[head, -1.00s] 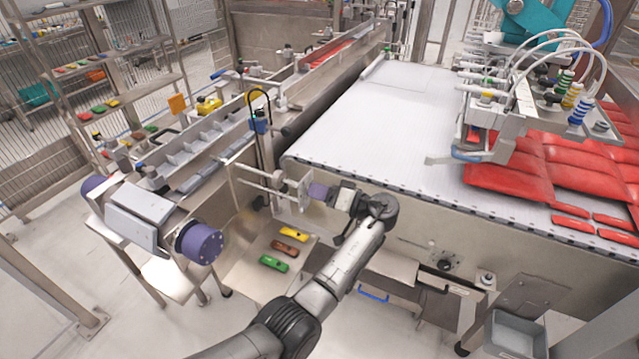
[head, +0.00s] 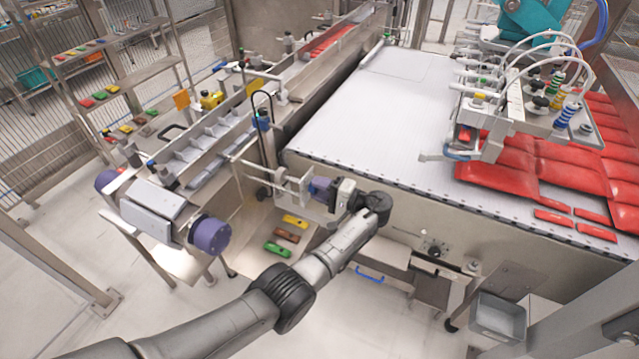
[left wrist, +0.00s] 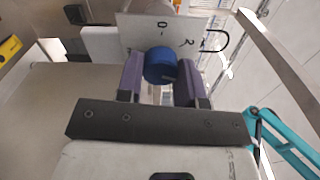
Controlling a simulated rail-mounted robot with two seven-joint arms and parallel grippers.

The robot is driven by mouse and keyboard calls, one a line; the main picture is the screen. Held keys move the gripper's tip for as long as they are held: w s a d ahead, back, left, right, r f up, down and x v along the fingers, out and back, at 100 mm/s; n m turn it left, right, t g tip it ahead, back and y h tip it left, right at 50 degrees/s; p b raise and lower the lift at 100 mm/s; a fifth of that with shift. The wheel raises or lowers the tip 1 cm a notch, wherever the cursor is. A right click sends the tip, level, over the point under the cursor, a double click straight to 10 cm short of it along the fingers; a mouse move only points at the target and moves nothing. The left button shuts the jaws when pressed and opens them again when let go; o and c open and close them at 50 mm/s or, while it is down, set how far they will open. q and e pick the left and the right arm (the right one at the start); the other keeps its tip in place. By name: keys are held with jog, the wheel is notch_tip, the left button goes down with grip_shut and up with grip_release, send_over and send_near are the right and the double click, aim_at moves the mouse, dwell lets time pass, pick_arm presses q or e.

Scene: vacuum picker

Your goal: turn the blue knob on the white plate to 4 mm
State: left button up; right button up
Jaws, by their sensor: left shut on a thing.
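The blue knob (left wrist: 160,66) sits between the purple fingers of my left gripper (left wrist: 161,80) in the left wrist view, and the fingers are shut on it. The white plate (left wrist: 140,32) is behind the knob and carries dark marks; a 0 and a 2 seem readable, the others are hidden or too small. In the head view my left gripper (head: 318,187) reaches the plate beside the conveyor's near left corner. The knob is hidden there by the gripper. I cannot tell the knob's exact setting. My right gripper is not in view.
The white conveyor belt (head: 370,115) lies right of the gripper, with red packs (head: 530,165) at its right. Yellow, brown and green pieces (head: 287,235) lie on a surface below the gripper. A machine with purple rollers (head: 210,235) stands to the left.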

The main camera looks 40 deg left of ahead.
pick_arm(q)
jog(key=shift+m+p, duration=0.35)
jog(key=shift+m, duration=0.65)
jog(key=o, duration=0.9)
jog(key=shift+b+v, duration=3.45)
jog(key=shift+v, duration=3.5)
